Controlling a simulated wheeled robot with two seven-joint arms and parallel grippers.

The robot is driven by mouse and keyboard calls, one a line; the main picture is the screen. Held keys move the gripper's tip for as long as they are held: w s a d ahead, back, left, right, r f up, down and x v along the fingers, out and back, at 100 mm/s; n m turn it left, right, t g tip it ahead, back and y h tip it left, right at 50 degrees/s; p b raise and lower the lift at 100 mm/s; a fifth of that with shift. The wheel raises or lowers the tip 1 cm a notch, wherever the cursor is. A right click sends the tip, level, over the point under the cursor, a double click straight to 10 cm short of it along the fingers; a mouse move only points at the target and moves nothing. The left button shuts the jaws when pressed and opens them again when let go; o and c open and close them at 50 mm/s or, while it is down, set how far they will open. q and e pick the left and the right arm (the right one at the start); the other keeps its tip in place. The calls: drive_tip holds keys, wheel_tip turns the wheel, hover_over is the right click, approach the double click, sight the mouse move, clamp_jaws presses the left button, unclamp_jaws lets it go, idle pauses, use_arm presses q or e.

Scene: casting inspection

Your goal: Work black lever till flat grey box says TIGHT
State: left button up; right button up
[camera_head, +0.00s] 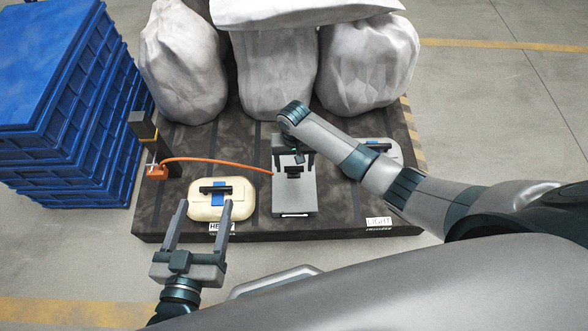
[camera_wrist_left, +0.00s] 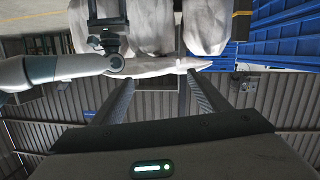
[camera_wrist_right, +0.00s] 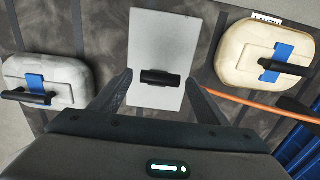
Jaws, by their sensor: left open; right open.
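The flat grey box (camera_head: 305,199) lies on the dark platform, with an orange hose joining its left side. Its black lever (camera_head: 293,171) is a short dark bar on top. A small pale strip sits at the box's front edge; no word on it is readable. My right gripper (camera_head: 294,163) is open over the box. In the right wrist view the lever (camera_wrist_right: 160,77) shows between the fingertips, not gripped; the height gap is unclear. My left gripper (camera_head: 205,204) is open and empty, near a beige case (camera_head: 242,209) with a black handle and blue strap.
The orange hose (camera_head: 215,162) runs left to an orange block (camera_head: 157,172) beside a dark post. A pale case (camera_wrist_right: 75,80) lies on the box's other side. Blue crates (camera_head: 60,110) stand left; wrapped sacks (camera_head: 370,60) stand behind. "LIGHT" label (camera_head: 378,221) is at the front edge.

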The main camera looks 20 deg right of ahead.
use_arm(q)
drive_tip(key=shift+w+d+r+t+h+b, duration=0.1)
drive_tip(key=shift+d+r+t+h+b, duration=0.1)
drive_tip(key=shift+r+t, duration=0.45)
drive_tip(key=shift+d+r+t+h+b, duration=0.15)
drive_tip(key=shift+r+t+h, duration=0.1)
drive_tip(key=shift+r, duration=0.75)
use_arm(e)
drive_tip(key=shift+f, duration=1.3)
drive_tip(key=shift+c, duration=0.6)
drive_tip(key=c, duration=1.4)
